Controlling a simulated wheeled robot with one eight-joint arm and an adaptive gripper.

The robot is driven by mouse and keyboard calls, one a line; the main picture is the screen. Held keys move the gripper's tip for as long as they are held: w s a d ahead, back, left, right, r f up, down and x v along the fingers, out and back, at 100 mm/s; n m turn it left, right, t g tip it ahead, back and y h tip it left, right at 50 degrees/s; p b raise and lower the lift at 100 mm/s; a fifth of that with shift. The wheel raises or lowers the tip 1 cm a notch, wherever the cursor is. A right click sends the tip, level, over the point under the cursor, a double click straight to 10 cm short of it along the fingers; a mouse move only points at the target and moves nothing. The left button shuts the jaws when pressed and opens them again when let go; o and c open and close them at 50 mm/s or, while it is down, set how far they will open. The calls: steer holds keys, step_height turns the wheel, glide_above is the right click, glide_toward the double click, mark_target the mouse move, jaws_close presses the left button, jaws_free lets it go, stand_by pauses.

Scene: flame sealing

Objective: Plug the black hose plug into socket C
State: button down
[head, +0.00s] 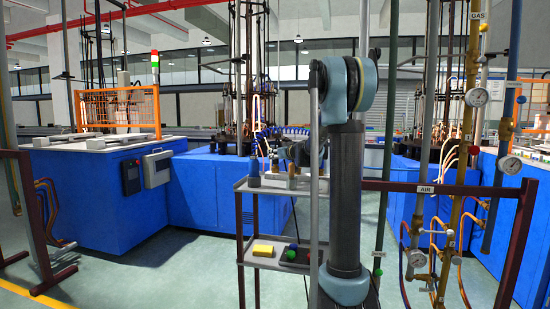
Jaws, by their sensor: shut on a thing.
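My arm stands upright in front of the camera, right of the middle. A dark shape that appears to be my gripper (284,152) reaches out left from behind the arm, above the top shelf of a small grey cart (262,187). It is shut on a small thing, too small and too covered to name. I cannot make out the black hose plug for sure. Socket C cannot be told apart, and no letter C is readable. A dark blue fitting (253,168) and a tan one (292,171) stand on the cart's top shelf.
A dark red rail (455,188) marked AIR, with pipes and gauges, stands right. Blue machines (95,195) stand behind.

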steer(key=shift+f, duration=0.3)
steer(key=c, duration=1.2)
jaws_free()
steer(key=shift+r, duration=4.45)
